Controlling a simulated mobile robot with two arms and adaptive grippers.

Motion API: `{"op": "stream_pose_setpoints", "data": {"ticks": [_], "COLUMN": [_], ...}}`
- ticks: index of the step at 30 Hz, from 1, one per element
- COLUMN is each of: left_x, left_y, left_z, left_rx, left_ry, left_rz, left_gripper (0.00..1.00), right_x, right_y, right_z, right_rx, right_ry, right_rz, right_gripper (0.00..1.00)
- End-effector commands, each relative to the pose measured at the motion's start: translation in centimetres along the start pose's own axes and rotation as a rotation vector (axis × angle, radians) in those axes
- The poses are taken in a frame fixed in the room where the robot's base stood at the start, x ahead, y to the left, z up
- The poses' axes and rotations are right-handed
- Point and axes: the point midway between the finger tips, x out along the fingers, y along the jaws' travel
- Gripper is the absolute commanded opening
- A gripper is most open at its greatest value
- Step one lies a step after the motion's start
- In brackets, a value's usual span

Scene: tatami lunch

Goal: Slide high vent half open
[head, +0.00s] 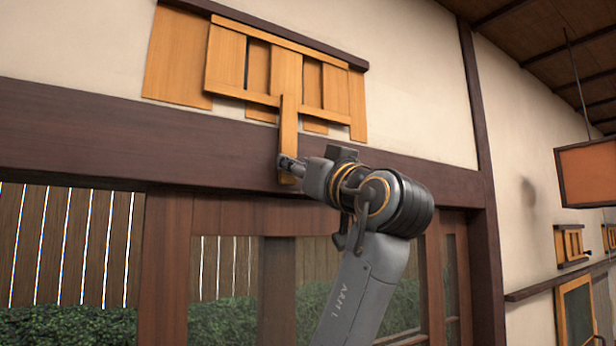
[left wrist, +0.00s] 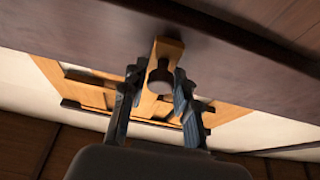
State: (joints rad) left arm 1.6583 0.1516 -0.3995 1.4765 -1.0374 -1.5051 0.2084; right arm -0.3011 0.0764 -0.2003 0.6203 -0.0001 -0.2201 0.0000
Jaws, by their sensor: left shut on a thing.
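The high vent (head: 285,70) is a wooden slatted panel set high in the wall above a dark beam. A long wooden handle (head: 289,125) hangs down from its slatted slider over the beam. My left gripper (head: 288,165) is at the lower end of the handle, shut on it. In the left wrist view, the handle (left wrist: 165,55) with a dark round knob (left wrist: 160,77) sits between the two fingers of the left gripper (left wrist: 158,95). The slats of the slider stand partly over the back slats, with narrow gaps between. My right gripper is not in view.
A dark wooden beam (head: 80,130) runs below the vent, with sliding glass doors (head: 225,270) under it. A hanging wooden lamp or sign (head: 588,172) is at the far right. A dark post (head: 478,130) stands right of the vent.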

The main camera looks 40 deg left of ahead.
Motion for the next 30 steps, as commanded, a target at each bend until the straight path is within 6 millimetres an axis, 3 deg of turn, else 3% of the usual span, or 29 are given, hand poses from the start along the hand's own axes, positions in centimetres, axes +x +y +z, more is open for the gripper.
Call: {"op": "stream_pose_setpoints", "data": {"ticks": [2, 12, 13, 15, 25, 30], "left_x": [-0.2, 0.0, 0.0, 0.0, -0.3, -2.4], "left_y": [-0.7, -0.9, -0.9, -0.9, -0.9, -0.7], "left_z": [0.3, 0.1, 0.1, 0.1, 0.1, 0.1], "left_rx": [-0.003, -0.001, 0.0, 0.0, 0.0, 0.0], "left_ry": [0.0, -0.001, -0.001, -0.001, 0.0, 0.002], "left_rz": [-0.002, -0.002, -0.002, -0.002, -0.001, 0.002], "left_gripper": [0.0, 0.0, 0.36, 0.47, 0.47, 0.47], "right_x": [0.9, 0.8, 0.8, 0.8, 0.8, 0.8], "right_y": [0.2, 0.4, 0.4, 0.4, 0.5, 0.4], "right_z": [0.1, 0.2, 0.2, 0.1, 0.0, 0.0], "right_rx": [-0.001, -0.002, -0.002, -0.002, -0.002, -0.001], "right_ry": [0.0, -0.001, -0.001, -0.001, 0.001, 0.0], "right_rz": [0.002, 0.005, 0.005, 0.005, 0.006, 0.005], "right_gripper": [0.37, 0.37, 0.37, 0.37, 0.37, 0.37]}}
